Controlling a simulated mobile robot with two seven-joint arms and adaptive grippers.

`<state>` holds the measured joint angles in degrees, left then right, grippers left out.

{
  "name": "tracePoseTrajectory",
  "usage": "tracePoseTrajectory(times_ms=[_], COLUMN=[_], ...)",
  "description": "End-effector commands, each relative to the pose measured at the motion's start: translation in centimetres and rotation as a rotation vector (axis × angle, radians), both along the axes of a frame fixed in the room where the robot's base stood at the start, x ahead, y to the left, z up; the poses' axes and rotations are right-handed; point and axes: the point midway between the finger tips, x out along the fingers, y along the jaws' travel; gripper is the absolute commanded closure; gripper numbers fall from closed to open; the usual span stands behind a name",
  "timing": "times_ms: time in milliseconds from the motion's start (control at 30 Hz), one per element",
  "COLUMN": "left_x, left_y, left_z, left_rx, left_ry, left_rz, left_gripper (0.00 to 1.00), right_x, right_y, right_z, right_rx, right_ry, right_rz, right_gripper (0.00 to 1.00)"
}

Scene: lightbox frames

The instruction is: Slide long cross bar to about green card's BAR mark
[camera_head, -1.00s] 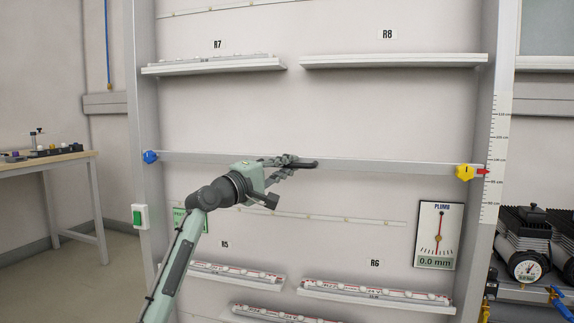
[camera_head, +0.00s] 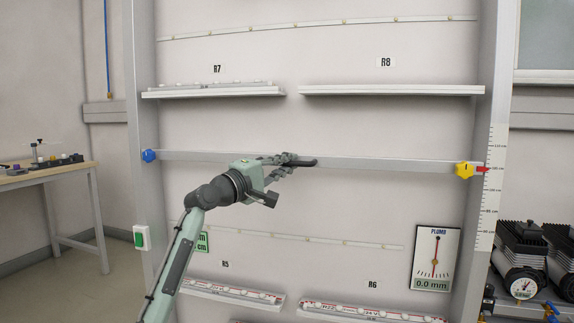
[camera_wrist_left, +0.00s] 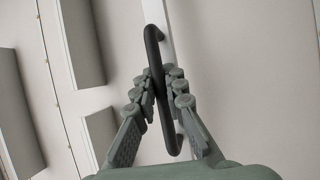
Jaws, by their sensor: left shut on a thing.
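The long cross bar (camera_head: 390,165) runs nearly level across the rack between the uprights. It has a blue knob (camera_head: 148,156) at its left end and a yellow knob (camera_head: 464,170) at its right. My left gripper (camera_head: 296,161) is shut on the black handle (camera_wrist_left: 153,45) on the bar; the fingers close around its middle in the wrist view (camera_wrist_left: 160,95). My right gripper is not in view.
Shelves R7 (camera_head: 215,92) and R8 (camera_head: 390,90) stand above the bar, R5 (camera_head: 232,294) and R6 (camera_head: 370,311) below. The wall between bar and upper shelves is clear. The plumb gauge (camera_head: 436,258) reads 0.0 mm. A bench (camera_head: 50,175) stands at left.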

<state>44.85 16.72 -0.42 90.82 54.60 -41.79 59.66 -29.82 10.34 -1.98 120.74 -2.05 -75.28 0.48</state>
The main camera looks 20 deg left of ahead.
Motion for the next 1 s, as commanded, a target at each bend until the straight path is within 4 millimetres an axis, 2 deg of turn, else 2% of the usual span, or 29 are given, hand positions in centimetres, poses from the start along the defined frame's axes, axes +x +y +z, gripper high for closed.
tracePoseTrajectory(times_ms=[33, 200, 233, 400, 767, 867, 1000], left_x=[-0.1, -0.1, -0.1, -0.1, -0.6, -1.8, -4.4], left_y=[0.3, 0.3, 0.3, 0.3, 0.4, 1.0, 2.2], left_z=[1.0, 1.0, 1.0, 0.8, 0.2, -0.1, -0.6], left_rx=[-0.007, -0.007, -0.007, -0.005, -0.003, -0.001, 0.0], left_ry=[-0.02, -0.02, -0.02, -0.017, -0.008, -0.009, -0.008], left_rz=[0.007, 0.007, 0.007, 0.005, 0.003, 0.004, 0.005], left_gripper=[1.0, 1.0, 0.86, 0.68, 0.68, 0.68, 0.68], right_x=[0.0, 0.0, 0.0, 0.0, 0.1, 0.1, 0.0], right_y=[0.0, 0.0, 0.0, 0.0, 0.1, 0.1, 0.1], right_z=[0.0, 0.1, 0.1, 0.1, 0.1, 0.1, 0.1], right_rx=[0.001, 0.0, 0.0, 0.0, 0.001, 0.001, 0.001], right_ry=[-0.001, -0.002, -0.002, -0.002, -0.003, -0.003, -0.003], right_rz=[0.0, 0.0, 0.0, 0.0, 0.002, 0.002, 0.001], right_gripper=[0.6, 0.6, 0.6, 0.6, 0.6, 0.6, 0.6])
